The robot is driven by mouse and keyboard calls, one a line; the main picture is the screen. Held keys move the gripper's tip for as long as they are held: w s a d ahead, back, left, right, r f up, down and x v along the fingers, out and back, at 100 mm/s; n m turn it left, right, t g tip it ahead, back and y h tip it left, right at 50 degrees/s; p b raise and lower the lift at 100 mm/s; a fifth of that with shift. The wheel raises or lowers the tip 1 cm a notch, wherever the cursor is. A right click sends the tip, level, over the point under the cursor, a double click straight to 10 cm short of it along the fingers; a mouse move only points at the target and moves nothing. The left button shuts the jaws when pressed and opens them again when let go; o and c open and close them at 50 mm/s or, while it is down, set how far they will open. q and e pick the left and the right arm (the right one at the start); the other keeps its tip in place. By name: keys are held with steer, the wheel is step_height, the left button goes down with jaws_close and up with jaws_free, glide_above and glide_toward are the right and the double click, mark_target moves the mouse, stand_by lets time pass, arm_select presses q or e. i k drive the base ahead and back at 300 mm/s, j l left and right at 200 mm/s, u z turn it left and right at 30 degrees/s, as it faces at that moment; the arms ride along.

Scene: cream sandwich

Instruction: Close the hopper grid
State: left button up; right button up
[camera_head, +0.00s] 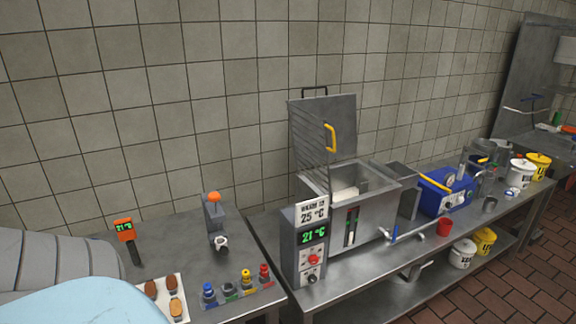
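The hopper grid (312,125) is a grey metal panel with a yellow handle (330,138) on its face. It stands raised, nearly upright, at the back left of the hopper (378,208). The hopper is a steel box on the middle table, open at the top, with some pale contents (347,192) inside. Its front is partly hidden by the control box (311,262), which shows 21 °C in green under a 25 °C sign. Neither of my grippers is in view.
A blue machine (446,197) with a yellow lever stands to the right, and a red cup (444,227) in front. A blue-handled tap (393,234) sticks out from the hopper. The left table (180,238) carries an orange thermometer (124,232), a tray and several coloured knobs.

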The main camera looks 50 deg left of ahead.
mark_target(325, 130)
steer(key=u, duration=1.35)
